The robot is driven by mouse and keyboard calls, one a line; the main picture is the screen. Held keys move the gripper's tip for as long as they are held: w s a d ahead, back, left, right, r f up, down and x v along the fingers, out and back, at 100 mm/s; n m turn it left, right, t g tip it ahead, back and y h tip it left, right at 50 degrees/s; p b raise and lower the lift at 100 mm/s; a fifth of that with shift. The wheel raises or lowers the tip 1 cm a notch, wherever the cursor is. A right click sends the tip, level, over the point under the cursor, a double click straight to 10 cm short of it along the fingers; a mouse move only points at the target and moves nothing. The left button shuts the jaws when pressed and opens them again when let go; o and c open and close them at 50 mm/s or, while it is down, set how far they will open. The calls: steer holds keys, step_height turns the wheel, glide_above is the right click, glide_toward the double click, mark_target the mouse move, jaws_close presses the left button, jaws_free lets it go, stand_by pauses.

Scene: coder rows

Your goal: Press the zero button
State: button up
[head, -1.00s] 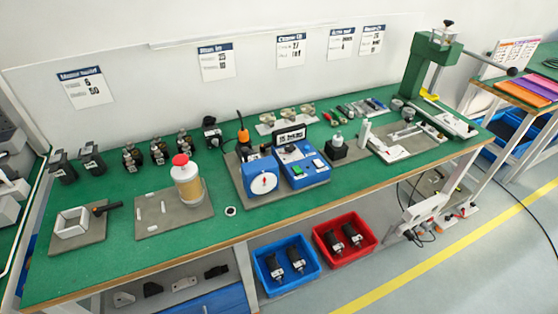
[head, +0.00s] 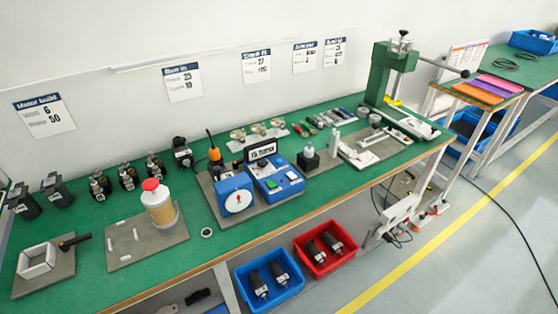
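A blue tester box (head: 285,187) stands on a grey plate in the middle of the green bench. It has a raised dark display (head: 262,150), whose text is too small to read. On its sloped top are a green button (head: 271,184) and a small pale button (head: 291,176); I cannot read which one is marked zero. A blue box with a round white dial (head: 238,200) and a red pointer stands at its left. My gripper is not in view.
A cylinder with a red cap (head: 159,205) stands left of the dial box. A black block with a light knob (head: 308,160) is at the right, and a green press (head: 390,75) stands farther right. Blue (head: 269,283) and red (head: 325,253) bins sit below the bench front.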

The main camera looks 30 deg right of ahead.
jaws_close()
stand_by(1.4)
